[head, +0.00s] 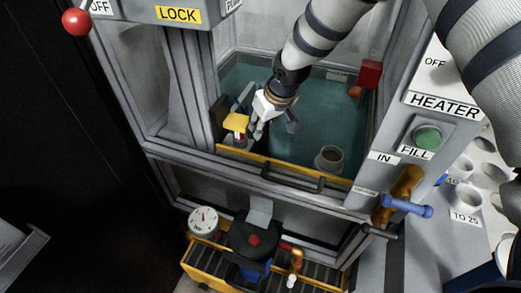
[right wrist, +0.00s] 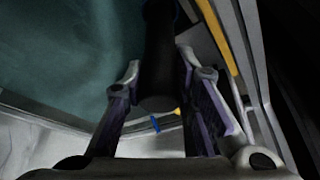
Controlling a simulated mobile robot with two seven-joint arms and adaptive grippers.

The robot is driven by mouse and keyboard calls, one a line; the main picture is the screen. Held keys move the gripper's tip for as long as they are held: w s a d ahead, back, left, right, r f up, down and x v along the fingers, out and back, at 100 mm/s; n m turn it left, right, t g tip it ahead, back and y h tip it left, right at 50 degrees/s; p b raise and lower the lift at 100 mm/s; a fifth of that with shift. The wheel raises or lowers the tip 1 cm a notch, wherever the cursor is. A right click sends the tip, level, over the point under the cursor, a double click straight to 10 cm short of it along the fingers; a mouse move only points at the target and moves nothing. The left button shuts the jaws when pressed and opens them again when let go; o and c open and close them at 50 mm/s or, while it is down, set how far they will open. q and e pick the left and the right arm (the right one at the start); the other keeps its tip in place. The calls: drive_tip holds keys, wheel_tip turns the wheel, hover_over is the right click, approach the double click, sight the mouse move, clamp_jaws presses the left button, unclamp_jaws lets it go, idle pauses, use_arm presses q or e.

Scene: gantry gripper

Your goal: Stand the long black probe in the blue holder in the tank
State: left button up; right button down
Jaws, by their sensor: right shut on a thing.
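My right gripper (head: 262,120) hangs inside the tank (head: 300,180), toward its left side. In the right wrist view the right gripper (right wrist: 160,78) is shut on the long black probe (right wrist: 160,45), a thick dark cylinder between its fingers. The probe's far end runs out of the top of that view. I cannot make out the probe clearly in the head view. My left gripper is not in view.
A yellow-topped part (head: 236,122) stands close left of the right gripper. A grey round cup (head: 329,158) sits near the tank's front right. A yellow front rail (head: 285,170), heater panel (head: 428,137) and blue-handled valve (head: 407,207) border the opening. Greenish water lies behind.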

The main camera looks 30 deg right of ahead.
sight(263, 144)
wheel_tip(263, 144, down, 7)
drive_tip(key=shift+f+b, duration=0.15)
drive_tip(key=shift+b, duration=0.3)
drive_tip(key=c, duration=1.6)
unclamp_jaws()
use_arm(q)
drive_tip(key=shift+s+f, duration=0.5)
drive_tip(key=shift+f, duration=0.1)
use_arm(e)
drive_tip(key=shift+r, duration=0.2)
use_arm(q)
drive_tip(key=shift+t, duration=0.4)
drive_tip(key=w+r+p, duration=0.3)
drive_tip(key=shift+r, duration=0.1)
use_arm(e)
drive_tip(key=v, duration=1.2)
drive_tip(key=shift+a, duration=0.1)
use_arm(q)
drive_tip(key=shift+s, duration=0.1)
